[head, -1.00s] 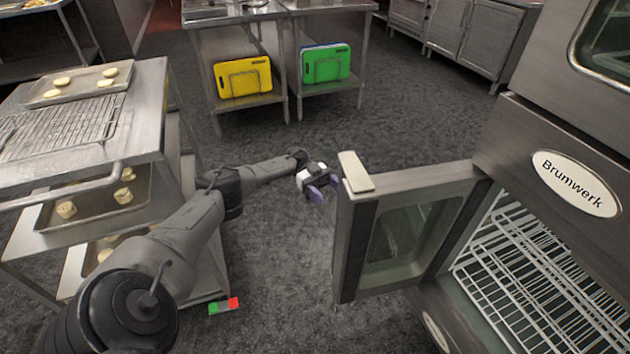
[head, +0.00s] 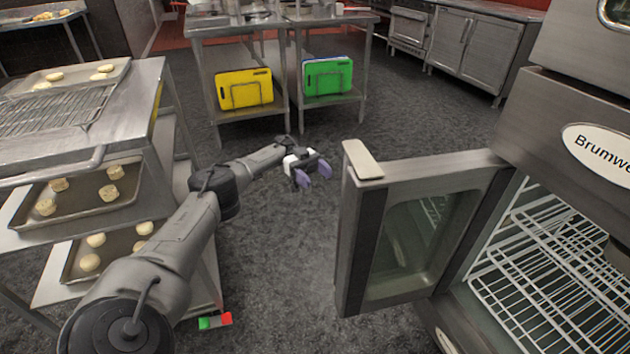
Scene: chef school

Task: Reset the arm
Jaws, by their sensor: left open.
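My left arm reaches in from the lower left, and its gripper (head: 316,175) hangs over the open floor. The purple-tipped fingers are apart, with nothing between them. The gripper is left of the open oven door (head: 420,235) and apart from it. The oven (head: 560,110) labelled Brumwerk stands at the right with wire racks (head: 545,265) inside. My right gripper does not show.
A steel trolley (head: 140,115) at the left holds trays of pale dough pieces, including a middle tray (head: 75,213) and a lower tray (head: 118,245). Steel tables with a yellow board (head: 245,89) and a green board (head: 328,78) stand behind. The floor between is clear.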

